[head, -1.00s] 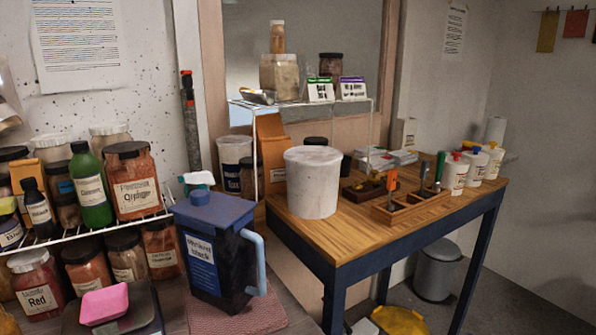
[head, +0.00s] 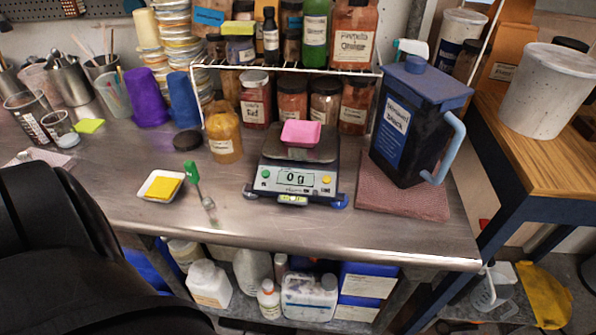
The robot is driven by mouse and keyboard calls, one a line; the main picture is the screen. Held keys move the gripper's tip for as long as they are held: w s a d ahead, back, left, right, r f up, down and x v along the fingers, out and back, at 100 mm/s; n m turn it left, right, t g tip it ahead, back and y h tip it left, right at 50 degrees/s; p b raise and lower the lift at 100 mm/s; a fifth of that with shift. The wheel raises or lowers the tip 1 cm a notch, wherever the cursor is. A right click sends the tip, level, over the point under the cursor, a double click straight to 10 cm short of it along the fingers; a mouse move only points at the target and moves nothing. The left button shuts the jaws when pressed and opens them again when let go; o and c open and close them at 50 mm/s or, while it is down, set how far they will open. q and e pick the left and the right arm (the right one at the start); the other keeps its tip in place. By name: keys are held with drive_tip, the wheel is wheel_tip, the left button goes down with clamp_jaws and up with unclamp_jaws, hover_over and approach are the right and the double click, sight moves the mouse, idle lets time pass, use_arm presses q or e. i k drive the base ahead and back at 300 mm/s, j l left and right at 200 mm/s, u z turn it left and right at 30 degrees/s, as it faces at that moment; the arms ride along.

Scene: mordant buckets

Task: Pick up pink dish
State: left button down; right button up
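The pink dish (head: 301,133) is a small square dish resting on the plate of a digital scale (head: 296,178), whose display reads about 0 g. The scale stands on the metal bench in the middle of the head view. Nothing hides the dish, and no gripper touches it. Large black shapes at the lower left seem to be part of my own body. Neither of my gripper's fingertips shows in the head view.
A dark blue jug (head: 412,125) stands on a red cloth (head: 402,197) right of the scale. Left are an amber jar (head: 223,138), a green-handled spatula (head: 195,178) and a white tray (head: 148,177) with a yellow sponge. A wire shelf (head: 285,66) with jars stands behind. The bench's front is clear.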

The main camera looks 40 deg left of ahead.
sight(296, 133)
drive_tip(key=u, duration=1.25)
